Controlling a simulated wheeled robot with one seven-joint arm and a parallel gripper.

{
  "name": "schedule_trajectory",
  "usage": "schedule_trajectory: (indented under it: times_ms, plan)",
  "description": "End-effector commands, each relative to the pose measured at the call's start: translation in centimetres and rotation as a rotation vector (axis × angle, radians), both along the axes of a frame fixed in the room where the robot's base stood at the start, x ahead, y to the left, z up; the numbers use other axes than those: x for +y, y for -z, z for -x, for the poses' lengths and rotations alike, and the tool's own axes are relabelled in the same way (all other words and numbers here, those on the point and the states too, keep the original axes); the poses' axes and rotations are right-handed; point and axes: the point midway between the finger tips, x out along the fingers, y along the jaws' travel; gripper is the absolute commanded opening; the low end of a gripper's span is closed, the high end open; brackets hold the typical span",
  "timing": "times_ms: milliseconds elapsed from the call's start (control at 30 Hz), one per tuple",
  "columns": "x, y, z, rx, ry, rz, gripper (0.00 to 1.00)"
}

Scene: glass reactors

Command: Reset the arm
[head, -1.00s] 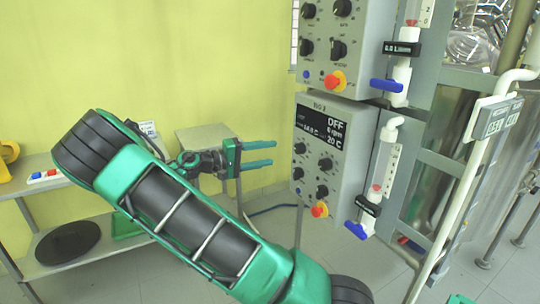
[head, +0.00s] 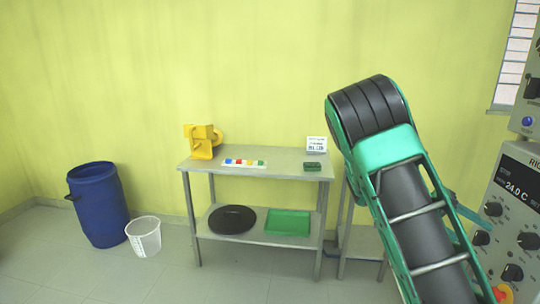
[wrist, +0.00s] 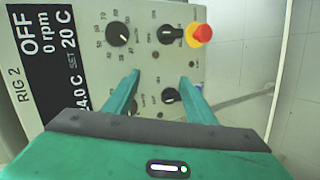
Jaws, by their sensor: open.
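My gripper (wrist: 161,80) is open in the wrist view, with two teal fingers apart and nothing between them. Its fingers point at the front panel of a grey control box (wrist: 150,50) marked RIG 2, whose picture is turned sideways. I cannot tell whether the fingertips touch the panel. In the head view my green and black arm rises at the right, and only a teal part of the gripper shows behind it. The control box also shows at the right edge of the head view (head: 511,190).
A red and yellow knob (wrist: 199,34) sticks out of the panel. A grey steel table (head: 205,164) holds a yellow device (head: 203,142) and small items. The floor in front is clear.

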Motion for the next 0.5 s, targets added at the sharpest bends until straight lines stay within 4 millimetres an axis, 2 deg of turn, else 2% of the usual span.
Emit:
schedule_trajectory:
  times_ms: [100,267,500]
  plan:
    - [-0.1,1.3,3.0,-0.046,0.047,-0.147,0.51]
    - [1.0,2.6,6.4,-0.107,0.091,-0.327,0.51]
    - [4.0,3.2,10.6,-0.205,0.123,-0.565,0.51]
